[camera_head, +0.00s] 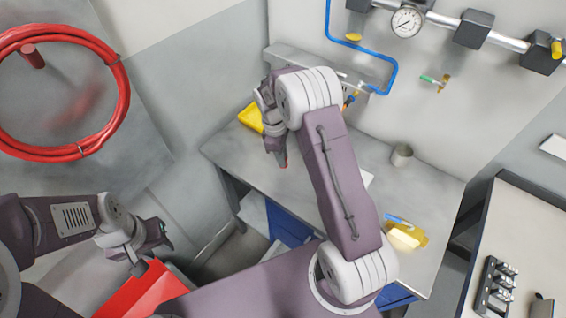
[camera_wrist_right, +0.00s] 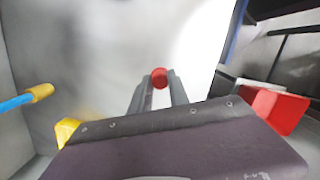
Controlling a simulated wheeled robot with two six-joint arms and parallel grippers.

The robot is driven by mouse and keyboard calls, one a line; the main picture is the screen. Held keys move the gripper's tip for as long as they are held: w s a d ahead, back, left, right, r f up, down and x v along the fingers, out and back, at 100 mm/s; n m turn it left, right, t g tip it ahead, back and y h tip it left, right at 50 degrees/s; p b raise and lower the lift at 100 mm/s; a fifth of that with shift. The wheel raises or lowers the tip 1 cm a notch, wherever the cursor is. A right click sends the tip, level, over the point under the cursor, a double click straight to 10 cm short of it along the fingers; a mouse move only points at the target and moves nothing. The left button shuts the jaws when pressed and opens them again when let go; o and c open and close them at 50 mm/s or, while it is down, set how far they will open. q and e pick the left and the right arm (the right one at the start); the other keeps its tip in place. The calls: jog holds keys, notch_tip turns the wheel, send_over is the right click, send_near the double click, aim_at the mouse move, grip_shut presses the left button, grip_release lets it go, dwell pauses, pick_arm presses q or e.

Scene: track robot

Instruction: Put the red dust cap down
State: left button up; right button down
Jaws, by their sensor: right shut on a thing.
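My right gripper (camera_head: 279,158) hangs over the left part of the grey workbench (camera_head: 345,160), fingers pointing down. In the right wrist view, my right gripper (camera_wrist_right: 160,90) is shut on the red dust cap (camera_wrist_right: 160,77), a small round red piece between the fingertips. In the head view only a small bit of red shows at the fingertips, and the arm hides the rest. I cannot tell how high the cap is above the bench. My left gripper (camera_head: 152,250) is at the lower left, above a red box (camera_head: 143,289); its finger gap is unclear.
A yellow bin (camera_head: 251,117) stands on the bench left of my right gripper. A grey cup (camera_head: 401,155) and a yellow item (camera_head: 407,236) are at the bench's right. A pipe with a gauge (camera_head: 407,22) runs along the wall. A red hose (camera_head: 125,90) hangs at left.

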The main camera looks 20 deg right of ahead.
jog(key=shift+f, duration=0.15)
notch_tip(320, 180, down, 4)
jog(key=shift+r+p, duration=0.2)
jog(key=shift+p, duration=0.25)
jog(key=shift+f, duration=0.15)
jog(key=shift+f, duration=0.15)
jog(key=c, duration=1.3)
grip_release()
jog(key=shift+o, duration=0.2)
